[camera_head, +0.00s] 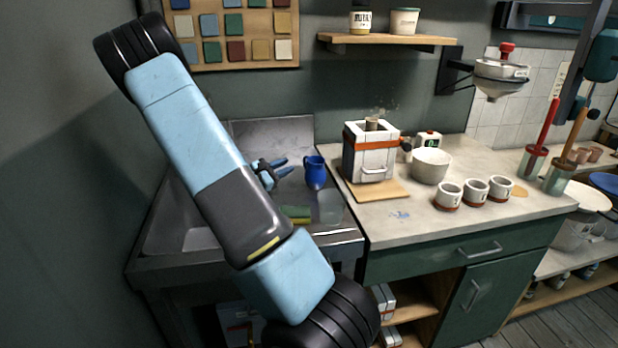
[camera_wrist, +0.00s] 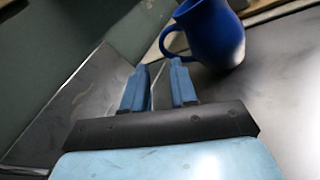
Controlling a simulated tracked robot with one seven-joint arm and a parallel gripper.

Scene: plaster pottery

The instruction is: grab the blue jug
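The blue jug (camera_head: 315,172) stands upright on the metal sink's draining surface (camera_head: 285,215), left of the counter. In the wrist view the jug (camera_wrist: 214,36) is at the upper right, cut off at the top, with its handle towards the left. My gripper (camera_head: 284,166) is just left of the jug, with its fingers pointing towards it. In the wrist view the fingers of my gripper (camera_wrist: 160,70) are apart with a narrow empty gap between them. The jug's handle is just beyond the right fingertip; I cannot tell whether they touch.
A small white kiln (camera_head: 372,158) stands on a wooden board right of the jug. A white bowl (camera_head: 431,166) and several cups are further right on the counter (camera_head: 400,215). A sponge (camera_head: 296,213) and a clear container (camera_head: 330,207) lie in front of the jug.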

